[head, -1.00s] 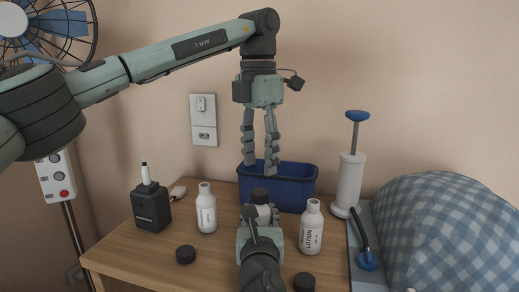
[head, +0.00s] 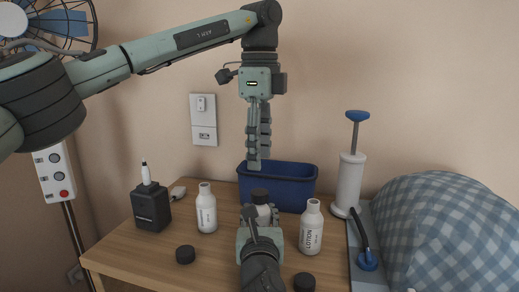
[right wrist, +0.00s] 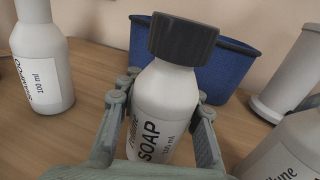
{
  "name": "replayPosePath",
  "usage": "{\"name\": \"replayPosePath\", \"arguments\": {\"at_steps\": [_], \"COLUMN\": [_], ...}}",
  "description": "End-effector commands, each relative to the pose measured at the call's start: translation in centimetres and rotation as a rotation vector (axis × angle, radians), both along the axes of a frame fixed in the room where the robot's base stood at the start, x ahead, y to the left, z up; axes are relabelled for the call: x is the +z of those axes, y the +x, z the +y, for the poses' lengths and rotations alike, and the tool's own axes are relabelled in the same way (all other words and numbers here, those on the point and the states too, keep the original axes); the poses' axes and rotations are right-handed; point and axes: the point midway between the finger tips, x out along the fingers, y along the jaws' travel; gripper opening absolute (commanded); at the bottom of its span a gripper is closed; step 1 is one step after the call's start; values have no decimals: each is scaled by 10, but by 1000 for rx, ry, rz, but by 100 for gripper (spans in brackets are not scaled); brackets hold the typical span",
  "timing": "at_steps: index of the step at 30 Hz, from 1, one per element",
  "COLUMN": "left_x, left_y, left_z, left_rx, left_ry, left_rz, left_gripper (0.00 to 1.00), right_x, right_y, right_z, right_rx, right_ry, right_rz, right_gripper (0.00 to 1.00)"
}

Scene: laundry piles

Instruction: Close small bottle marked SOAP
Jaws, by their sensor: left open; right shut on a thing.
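The small white SOAP bottle (right wrist: 160,112) stands upright in the right wrist view, with a black cap (right wrist: 182,38) on its neck. Whether the cap is screwed tight cannot be told. My right gripper (right wrist: 165,104) is shut around the bottle's body, one finger on each side. In the head view the cap (head: 260,195) shows above my right gripper (head: 262,217), which hides most of the bottle. My left gripper (head: 259,162) hangs open and empty, fingers pointing down, above the cap and in front of the blue bin (head: 298,188).
An uncapped shampoo bottle (head: 206,212) stands left and an uncapped lotion bottle (head: 311,232) right. Loose black caps lie at the front left (head: 185,255) and front right (head: 304,282). A black box (head: 151,208), white pump (head: 349,180) and checked cloth pile (head: 445,230) surround the table (head: 150,262).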

Motion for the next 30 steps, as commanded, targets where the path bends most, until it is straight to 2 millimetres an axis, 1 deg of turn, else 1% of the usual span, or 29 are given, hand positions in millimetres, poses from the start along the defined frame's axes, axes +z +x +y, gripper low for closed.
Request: {"name": "replayPosePath", "arguments": {"at_steps": [4,11,14,17,27,30], "left_x": [0,0,-3,-13,-64,-73], "left_y": [0,0,0,0,0,0], "left_z": [0,0,0,1,1,0], "left_rx": [40,39,39,38,38,38], "left_ry": [1,0,1,2,0,0], "left_rz": [0,0,1,2,2,1], "left_gripper": [47,47,47,47,47,47], "right_x": [0,0,0,0,0,0], "right_y": [0,0,0,0,0,0], "right_z": [0,0,0,0,0,0], "right_rx": [0,0,0,0,0,0], "right_ry": [0,0,0,0,0,0], "right_rz": [0,0,0,0,0,0], "right_gripper": [0,0,0,0,0,0]}}
